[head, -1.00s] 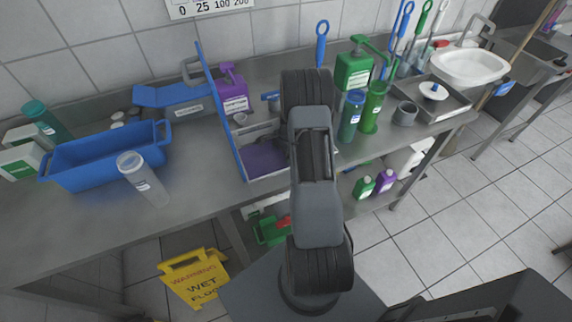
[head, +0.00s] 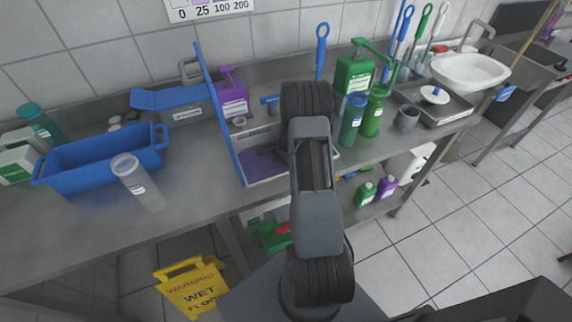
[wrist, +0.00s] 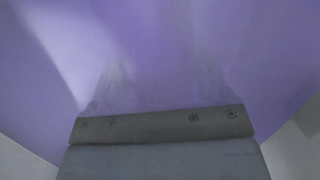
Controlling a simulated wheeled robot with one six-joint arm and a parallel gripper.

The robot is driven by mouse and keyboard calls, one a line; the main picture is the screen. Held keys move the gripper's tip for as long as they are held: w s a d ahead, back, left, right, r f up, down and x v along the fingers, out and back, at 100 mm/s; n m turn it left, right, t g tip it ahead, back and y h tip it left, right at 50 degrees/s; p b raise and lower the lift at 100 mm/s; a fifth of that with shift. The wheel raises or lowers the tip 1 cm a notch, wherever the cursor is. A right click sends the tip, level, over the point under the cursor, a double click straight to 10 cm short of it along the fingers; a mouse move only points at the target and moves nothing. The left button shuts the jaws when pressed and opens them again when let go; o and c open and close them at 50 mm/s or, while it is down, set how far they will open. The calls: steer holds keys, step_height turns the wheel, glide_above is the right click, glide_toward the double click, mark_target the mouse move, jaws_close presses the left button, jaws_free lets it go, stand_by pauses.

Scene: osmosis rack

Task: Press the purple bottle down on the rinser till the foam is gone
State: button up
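In the wrist view a smooth purple surface (wrist: 165,50) fills nearly the whole picture, very close to the camera. It looks like the side of the purple bottle, but its outline is cut off. The grey edge of my gripper's body crosses the bottom, with two faint pale shapes above it. My fingertips cannot be made out, and my arm hides the gripper in the head view. A steel tray (head: 459,116) at the right of the bench holds a white round piece with a blue centre (head: 435,96); it may be the rinser. No foam can be made out.
A purple jug (head: 232,97) stands behind a blue-walled caddy (head: 217,118). Green bottles (head: 374,110) and a grey cup (head: 407,118) stand left of the tray. A blue bin (head: 105,162) and clear tube (head: 138,182) are at left. A yellow wet-floor sign (head: 193,287) stands below.

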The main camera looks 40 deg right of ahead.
steer(key=c, duration=0.5)
steer(key=shift+r+p, duration=6.9)
steer(key=shift+r, duration=3.65)
steer(key=shift+c, duration=0.2)
